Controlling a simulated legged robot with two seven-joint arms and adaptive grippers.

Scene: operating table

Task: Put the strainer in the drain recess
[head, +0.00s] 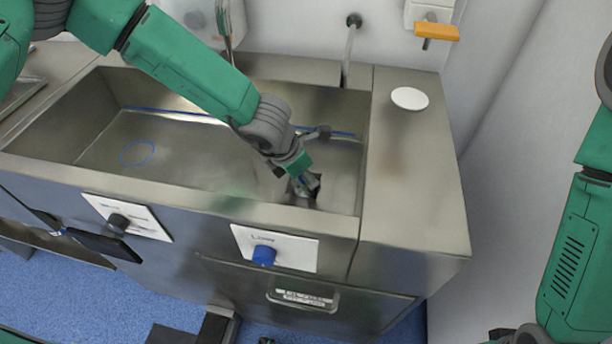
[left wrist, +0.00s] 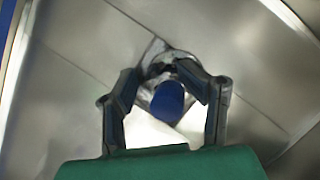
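My left gripper (head: 308,188) is low in the metal sink, at the right end of its floor. In the left wrist view, its two fingers (left wrist: 165,78) stand apart on either side of a rounded blue thing (left wrist: 168,102), which may be part of the strainer. I cannot tell whether the fingers touch it. A dark ring-like opening, probably the drain recess (left wrist: 165,60), lies beyond the blue thing and is partly covered. In the head view my gripper hides most of this spot.
The sink (head: 185,150) has raised walls close around my left gripper. A white disc (head: 409,98) lies on the otherwise clear right counter (head: 410,180). A blue knob (head: 264,255) sticks out from the front panel.

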